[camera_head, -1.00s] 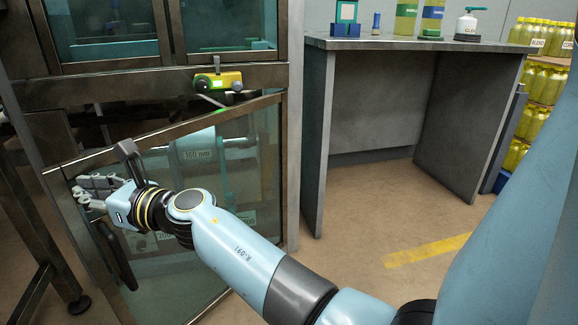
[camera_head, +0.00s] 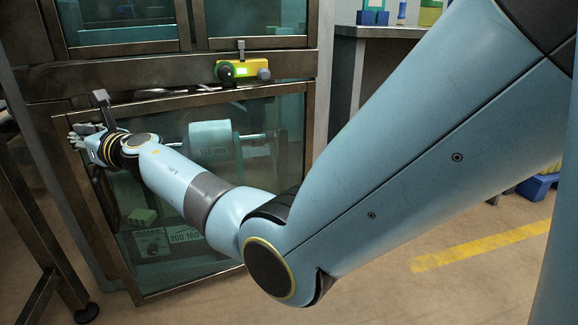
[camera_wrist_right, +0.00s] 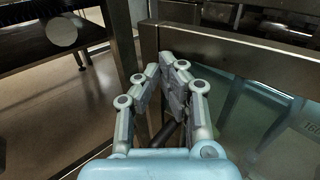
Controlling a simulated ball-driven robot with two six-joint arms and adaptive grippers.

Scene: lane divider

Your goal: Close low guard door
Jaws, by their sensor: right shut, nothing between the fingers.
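The low guard door (camera_head: 210,288) is a glass panel in a dark metal frame, in the lower part of the head view. Its top rail sits a little out from the cabinet frame (camera_head: 130,76), with a dark gap between them, so it stands slightly ajar. A dark vertical handle (camera_head: 108,207) is near its left edge. My right gripper (camera_head: 76,137) is shut and empty at the door's upper left corner. In the wrist view, its fingers (camera_wrist_right: 172,68) are close to the door's frame (camera_wrist_right: 225,48); whether they touch is unclear. My left gripper is not in view.
A green and yellow latch unit (camera_head: 242,70) is on the cabinet above the door. A grey table (camera_head: 385,31) stands to the right, partly behind my arm. A dark metal stand (camera_head: 38,225) is at the left. Open floor with a yellow stripe (camera_head: 470,250) lies at right.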

